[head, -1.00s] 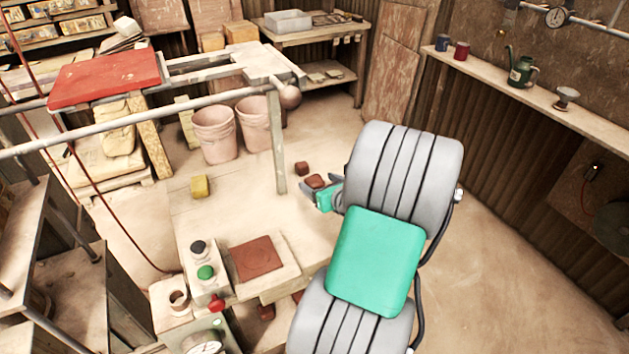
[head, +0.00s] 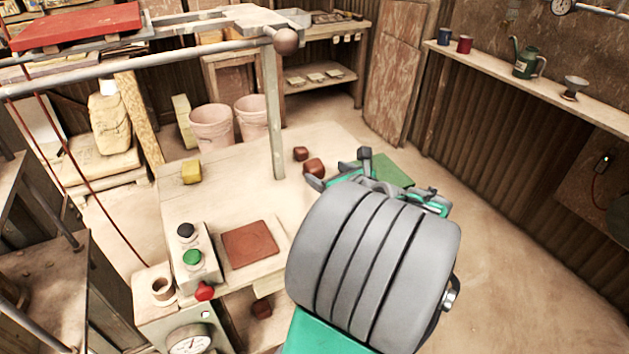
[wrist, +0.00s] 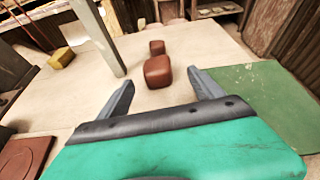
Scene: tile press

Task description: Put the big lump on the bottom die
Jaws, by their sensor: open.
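Two reddish-brown lumps lie on the pale bench top. The big lump (head: 314,168) is nearer my gripper, and the small lump (head: 300,153) is just behind it. In the wrist view the big lump (wrist: 158,71) is ahead of and between my open fingers, apart from them, with the small lump (wrist: 157,47) beyond it. My gripper (head: 338,166) is open and empty at the right side of the bench. The square reddish-brown plate (head: 249,244) at the front of the bench appears to be the bottom die. Its edge also shows at the wrist view's lower left.
A metal post (head: 274,125) stands on the bench left of the lumps. A yellow block (head: 191,172) sits at the bench's far left. Push buttons (head: 192,257) stand left of the plate. A green mat (head: 392,171) lies right of my gripper.

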